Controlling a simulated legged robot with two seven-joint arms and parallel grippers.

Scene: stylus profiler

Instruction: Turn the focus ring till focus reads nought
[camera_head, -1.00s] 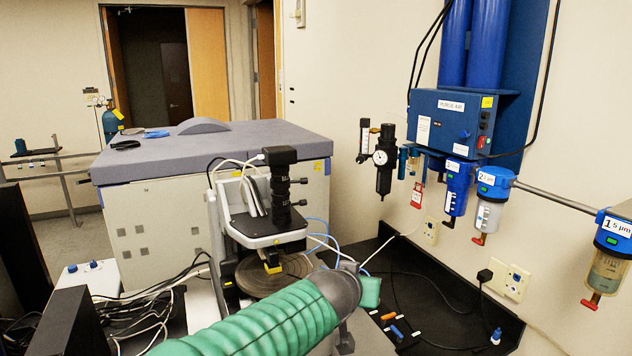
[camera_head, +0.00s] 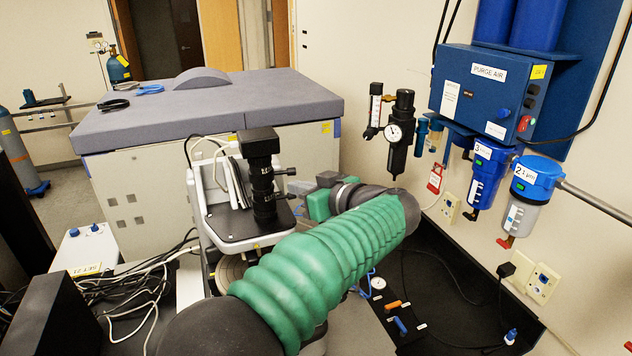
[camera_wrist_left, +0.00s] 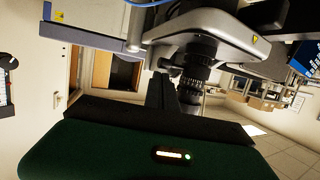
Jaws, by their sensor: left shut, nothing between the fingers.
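The profiler's black optics column (camera_head: 262,172) stands upright on its white head, with ribbed rings and two side knobs pointing right. I cannot tell which ring is the focus ring, and no focus reading can be made out. The column also shows in the left wrist view (camera_wrist_left: 192,82), just beyond my fingers. My left gripper (camera_wrist_left: 158,92) is shut and empty, its dark fingers close to the column; I cannot tell whether they touch it. In the head view its green hand (camera_head: 318,205) is right of the column. My right gripper is not in view.
My green left arm crosses the front and hides part of the round stage (camera_head: 232,272). A pressure gauge (camera_head: 394,131) and the purge air box (camera_head: 487,92) hang on the right wall. A black bench top (camera_head: 440,300) with cables is below. A large grey cabinet (camera_head: 140,205) stands behind.

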